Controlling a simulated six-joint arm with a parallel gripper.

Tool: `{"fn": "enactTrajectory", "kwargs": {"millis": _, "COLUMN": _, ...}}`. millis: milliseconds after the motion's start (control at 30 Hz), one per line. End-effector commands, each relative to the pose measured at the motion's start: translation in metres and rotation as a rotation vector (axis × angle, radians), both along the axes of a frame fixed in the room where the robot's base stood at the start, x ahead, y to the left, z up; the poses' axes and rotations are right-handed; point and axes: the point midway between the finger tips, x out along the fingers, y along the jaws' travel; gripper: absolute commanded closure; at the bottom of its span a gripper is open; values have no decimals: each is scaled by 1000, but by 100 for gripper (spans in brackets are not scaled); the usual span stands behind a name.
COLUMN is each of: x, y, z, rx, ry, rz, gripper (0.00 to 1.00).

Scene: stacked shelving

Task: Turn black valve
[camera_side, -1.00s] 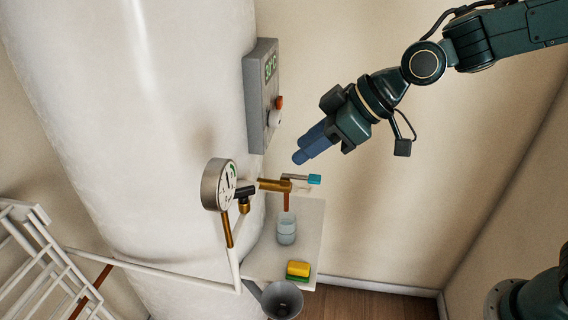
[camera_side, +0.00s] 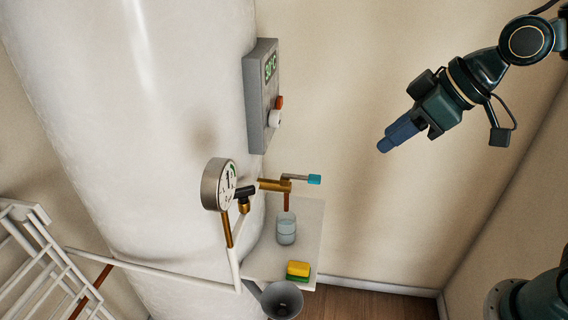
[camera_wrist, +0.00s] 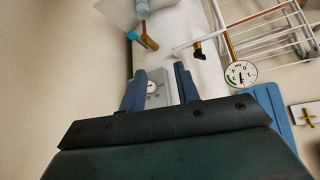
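The black valve (camera_side: 245,191) is a small black handle on a brass fitting, just right of the round pressure gauge (camera_side: 219,185) on the pipe beside the white tank. In the wrist view the black valve (camera_wrist: 198,48) shows ahead, right of my fingers, with the gauge (camera_wrist: 240,74) further right. My gripper (camera_side: 385,145) is in the air, up and to the right of the valve, well apart from it. In the wrist view my gripper (camera_wrist: 160,77) has its two blue fingers spread with nothing held between them.
A grey control box (camera_side: 262,95) with red and white knobs is on the tank (camera_side: 130,110). A brass tap with a blue handle (camera_side: 314,179) sticks out above a shelf with a glass (camera_side: 286,228) and a sponge (camera_side: 298,270). A white rack (camera_side: 35,255) stands at left.

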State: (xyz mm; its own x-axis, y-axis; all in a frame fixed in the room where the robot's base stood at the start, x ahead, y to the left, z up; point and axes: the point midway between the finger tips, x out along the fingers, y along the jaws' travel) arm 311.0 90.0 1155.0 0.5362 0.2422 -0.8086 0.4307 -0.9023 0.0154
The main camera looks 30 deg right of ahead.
Motion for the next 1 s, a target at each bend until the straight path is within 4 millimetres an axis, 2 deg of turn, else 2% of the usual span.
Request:
{"fn": "enactTrajectory", "kwargs": {"millis": 233, "x": -14, "y": -13, "z": 1, "rx": -8, "ry": 15, "rz": -47, "gripper": 68}}
{"fn": "enactTrajectory", "kwargs": {"millis": 667, "x": -16, "y": -15, "z": 1, "rx": -9, "ry": 19, "rz": -56, "gripper": 68}}
{"fn": "enactTrajectory", "kwargs": {"millis": 867, "x": -10, "y": -10, "z": 4, "rx": -11, "ry": 25, "rz": -31, "gripper": 68}}
{"fn": "enactTrajectory", "kwargs": {"millis": 1000, "x": 4, "y": 3, "z": 10, "rx": -16, "ry": 43, "rz": 30, "gripper": 68}}
